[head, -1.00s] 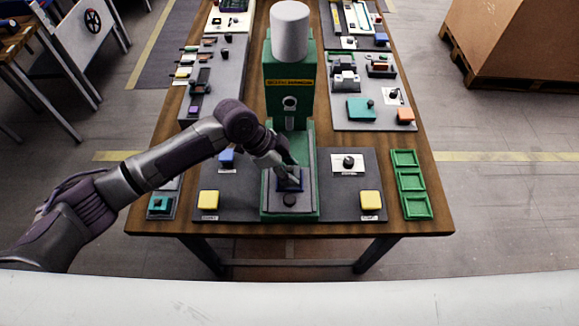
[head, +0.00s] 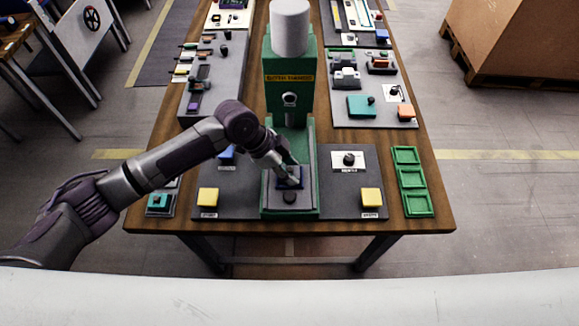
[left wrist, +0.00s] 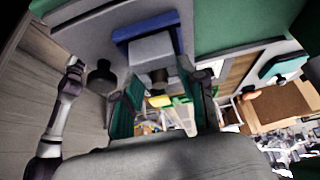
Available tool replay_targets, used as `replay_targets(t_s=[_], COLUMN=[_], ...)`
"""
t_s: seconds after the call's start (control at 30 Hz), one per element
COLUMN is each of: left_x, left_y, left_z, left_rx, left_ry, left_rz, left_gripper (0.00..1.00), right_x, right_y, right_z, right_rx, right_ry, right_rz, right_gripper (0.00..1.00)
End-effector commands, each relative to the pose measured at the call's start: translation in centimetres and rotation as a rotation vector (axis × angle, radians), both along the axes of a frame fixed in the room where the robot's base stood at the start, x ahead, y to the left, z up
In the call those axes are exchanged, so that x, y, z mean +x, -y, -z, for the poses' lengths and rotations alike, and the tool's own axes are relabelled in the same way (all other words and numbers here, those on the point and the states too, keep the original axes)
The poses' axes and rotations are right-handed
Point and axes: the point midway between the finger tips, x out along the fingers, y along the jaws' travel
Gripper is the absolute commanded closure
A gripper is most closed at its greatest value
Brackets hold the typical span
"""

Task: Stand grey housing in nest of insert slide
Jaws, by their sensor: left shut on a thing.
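The grey housing (left wrist: 150,47) shows in the left wrist view as a light grey block with a dark round part. My left gripper (head: 289,174) is shut on it; its fingers also show in the left wrist view (left wrist: 162,100). The blue nest (left wrist: 148,24) is directly at the housing's base, and its rim frames the block. I cannot tell whether the housing is fully seated. In the head view the nest (head: 300,184) lies on the insert slide (head: 268,206) at the front of the green press, and the fingers partly hide the housing. My right gripper is out of view.
The green press (head: 289,80) rises just behind the slide. A dark knob (head: 290,197) stands on the slide in front of the nest. Yellow buttons lie at left (head: 208,197) and right (head: 371,197). Green trays (head: 413,182) are at the right table edge.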

Motion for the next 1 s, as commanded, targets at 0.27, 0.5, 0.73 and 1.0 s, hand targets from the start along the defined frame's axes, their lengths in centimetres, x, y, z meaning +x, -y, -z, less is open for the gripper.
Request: replay_targets(t_s=[0.27, 0.5, 0.73, 1.0], left_x=[0.02, 0.02, 0.02, 0.09], left_y=[0.02, 0.01, 0.0, -0.42], left_z=[0.4, 0.38, 0.39, -0.19], left_rx=[-0.001, 0.0, 0.0, 0.001], left_ry=[0.001, 0.001, 0.001, 0.002], left_rz=[0.0, 0.0, 0.0, -0.001], left_gripper=[0.95, 0.46, 0.3, 0.3], right_x=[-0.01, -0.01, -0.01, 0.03], right_y=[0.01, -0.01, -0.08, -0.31], right_z=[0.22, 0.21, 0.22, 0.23], right_rx=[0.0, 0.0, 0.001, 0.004], right_ry=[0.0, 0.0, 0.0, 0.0], right_rz=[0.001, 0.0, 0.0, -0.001], right_gripper=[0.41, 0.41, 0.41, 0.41])
